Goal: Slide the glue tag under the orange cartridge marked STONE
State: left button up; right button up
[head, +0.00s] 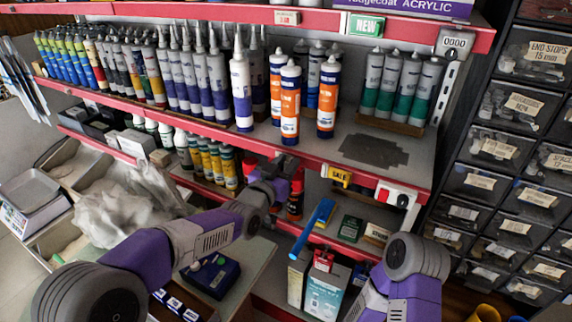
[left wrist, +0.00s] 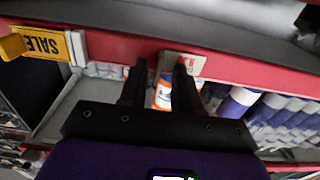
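My left gripper (head: 270,182) is at the red front rail of the middle shelf, left of the yellow SALE sign (head: 339,176). In the left wrist view the gripper (left wrist: 160,66) has its fingers apart, with a pale tag (left wrist: 196,62) at the rail by the right finger, which partly covers it. The tag's writing is unreadable, and the gripper hides that spot in the head view. Several orange-and-white cartridges stand on the shelf, including a front one (head: 290,103) and a right one (head: 327,98). One orange cartridge (left wrist: 163,92) shows between the fingers. I cannot read STONE. My right gripper is out of view.
Purple-and-white cartridges (head: 241,85) stand left of the orange ones. Green-and-grey cartridges (head: 408,90) stand to the right, past a dark bare patch (head: 373,150). A red-and-white holder (head: 397,195) sits on the rail. A blue bar (head: 313,229) juts out below. Drawers (head: 495,149) bound the right.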

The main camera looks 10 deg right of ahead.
pick_arm(q)
jog(key=v, duration=0.7)
jog(key=shift+s+a, duration=0.15)
jog(key=shift+s, duration=0.15)
